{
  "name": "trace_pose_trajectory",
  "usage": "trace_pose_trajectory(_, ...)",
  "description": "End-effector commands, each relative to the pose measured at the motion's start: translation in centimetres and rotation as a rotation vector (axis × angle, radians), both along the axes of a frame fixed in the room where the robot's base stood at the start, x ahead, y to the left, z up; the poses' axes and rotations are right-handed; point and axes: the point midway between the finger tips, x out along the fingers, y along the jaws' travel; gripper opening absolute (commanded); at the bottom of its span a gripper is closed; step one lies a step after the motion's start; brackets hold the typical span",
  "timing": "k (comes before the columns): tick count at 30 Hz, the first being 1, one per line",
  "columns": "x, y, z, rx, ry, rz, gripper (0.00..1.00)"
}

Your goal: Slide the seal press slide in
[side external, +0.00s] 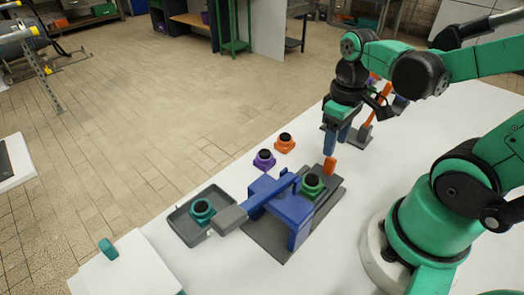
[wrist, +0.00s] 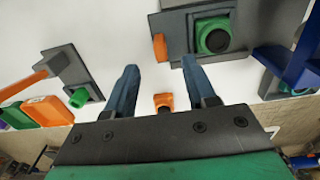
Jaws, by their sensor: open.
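The seal press has a grey base (side external: 262,238), a blue bridge (side external: 290,208) and a long blue lever with a grey grip (side external: 229,219). Its slide, a grey plate, sticks out of the bridge and carries a green part with a black top (side external: 312,186); in the wrist view that green part (wrist: 213,36) sits on the grey slide (wrist: 180,22). An orange knob (side external: 329,166) is at the slide's outer end, also in the wrist view (wrist: 160,47). My gripper (side external: 331,150) is open and empty, fingers pointing down close to the knob. Contact cannot be told.
A purple part (side external: 264,160) and an orange part (side external: 285,143) stand behind the press. A grey tray (side external: 183,230) holds a teal part (side external: 201,211) at left. Another grey device with an orange lever (side external: 366,128) stands beyond my gripper. White table is bare around the press's right side.

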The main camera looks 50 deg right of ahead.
Motion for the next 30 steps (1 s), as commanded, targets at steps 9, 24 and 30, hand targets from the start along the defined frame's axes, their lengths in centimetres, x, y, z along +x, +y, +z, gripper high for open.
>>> trace_pose_trajectory(9, 0.1, 0.0, -2.8, -0.001, -0.004, 0.0, 0.5)
trace_pose_trajectory(24, 0.0, 0.1, -5.2, -0.002, -0.005, 0.0, 0.5)
trace_pose_trajectory(30, 0.0, 0.1, -5.2, -0.002, -0.005, 0.0, 0.5)
